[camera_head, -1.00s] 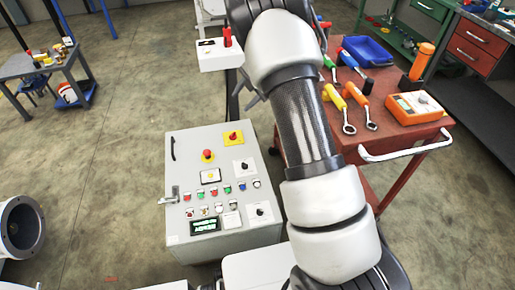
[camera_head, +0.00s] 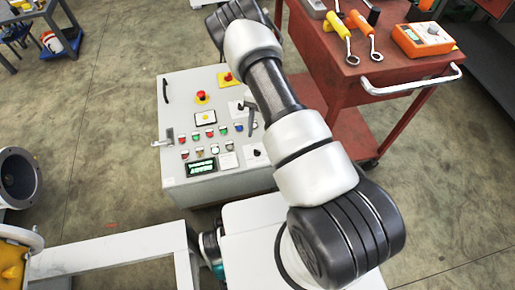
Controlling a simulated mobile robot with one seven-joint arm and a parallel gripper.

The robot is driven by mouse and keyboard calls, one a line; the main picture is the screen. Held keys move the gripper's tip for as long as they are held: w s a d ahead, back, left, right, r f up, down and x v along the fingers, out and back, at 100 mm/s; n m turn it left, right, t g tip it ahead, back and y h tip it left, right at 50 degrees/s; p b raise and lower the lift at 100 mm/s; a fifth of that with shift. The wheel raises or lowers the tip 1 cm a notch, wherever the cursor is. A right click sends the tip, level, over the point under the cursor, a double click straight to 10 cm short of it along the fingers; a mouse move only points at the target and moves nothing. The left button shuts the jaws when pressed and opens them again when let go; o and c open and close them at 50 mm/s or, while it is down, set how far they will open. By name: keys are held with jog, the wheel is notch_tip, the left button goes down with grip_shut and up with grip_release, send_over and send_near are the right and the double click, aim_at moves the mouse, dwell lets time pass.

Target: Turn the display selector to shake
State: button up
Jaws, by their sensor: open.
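The grey control box (camera_head: 176,120) stands left of my arm with its panel facing up. Near its lower right is a black selector knob (camera_head: 257,153) on a white plate, right of a small lit display (camera_head: 201,168). Another knob plate (camera_head: 237,107) sits higher up, partly covered by my gripper. I cannot read the labels or tell which knob is the display selector. My gripper (camera_head: 250,117) shows only as dark finger parts over the panel's right side, above the lower knob. It is open and appears empty; the rest is hidden behind my arm.
The panel also has red stop buttons (camera_head: 202,97) and rows of coloured buttons and lamps. Floor left of the box is clear.

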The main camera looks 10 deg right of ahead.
aim_at(257, 151)
jog(key=b+x, duration=0.1)
jog(key=x, duration=0.6)
jog(key=shift+f, duration=0.2)
jog(key=c, duration=1.1)
jog(key=shift+o, duration=0.2)
